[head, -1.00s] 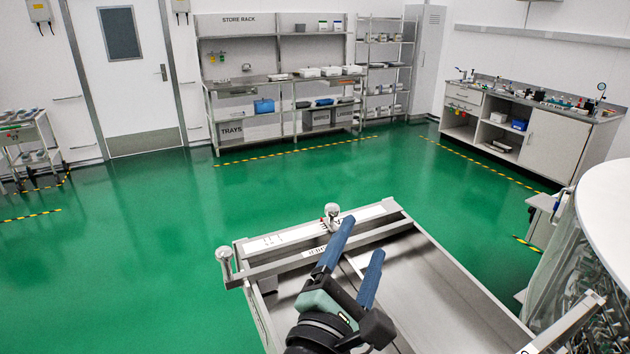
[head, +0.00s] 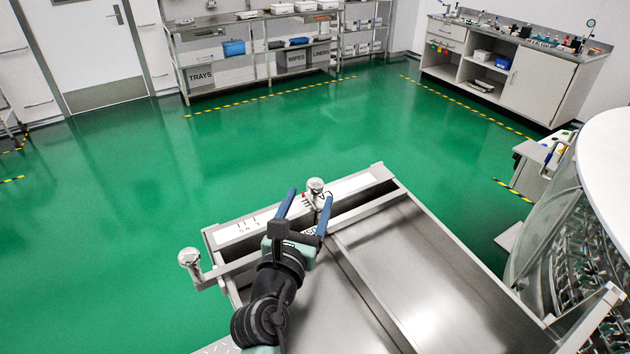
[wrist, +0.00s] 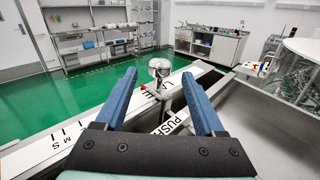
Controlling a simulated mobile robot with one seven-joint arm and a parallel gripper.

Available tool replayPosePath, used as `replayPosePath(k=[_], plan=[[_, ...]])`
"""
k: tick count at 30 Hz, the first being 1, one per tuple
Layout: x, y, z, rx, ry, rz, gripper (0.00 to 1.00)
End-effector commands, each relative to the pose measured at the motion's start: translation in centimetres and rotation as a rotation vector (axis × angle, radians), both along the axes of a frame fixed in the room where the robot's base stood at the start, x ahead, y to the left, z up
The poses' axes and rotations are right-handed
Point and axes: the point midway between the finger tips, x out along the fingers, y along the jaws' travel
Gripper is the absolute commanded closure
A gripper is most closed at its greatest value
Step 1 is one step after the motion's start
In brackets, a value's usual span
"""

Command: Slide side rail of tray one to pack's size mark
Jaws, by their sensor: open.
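The steel tray (head: 440,270) fills the lower right of the head view. A white scale strip (head: 262,222) with black marks and letters runs along its far edge; it also shows in the wrist view (wrist: 66,138). A round metal knob (head: 315,186) stands on a post at the strip, with a small red pointer (wrist: 143,87) beside it. A long thin rail (head: 375,300) runs across the tray floor from near this knob. My gripper (head: 309,195) is open and empty. In the wrist view the knob (wrist: 159,68) appears between the fingertips, with gaps on both sides.
A second knob (head: 190,258) stands at the tray's left corner. A crossbar labelled PUSH (wrist: 162,130) lies under my fingers. A glass-sided round machine (head: 575,240) stands close at the right. Green floor (head: 130,190) is clear beyond the tray.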

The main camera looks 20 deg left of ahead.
Motion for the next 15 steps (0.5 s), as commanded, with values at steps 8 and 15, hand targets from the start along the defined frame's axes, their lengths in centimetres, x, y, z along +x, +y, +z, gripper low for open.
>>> replayPosePath(k=[8, 15], plan=[[4.1, 0.0, 0.1, 0.000, -0.001, -0.001, 0.29], [5.4, 0.1, 0.0, 0.001, 0.000, 0.000, 0.29]])
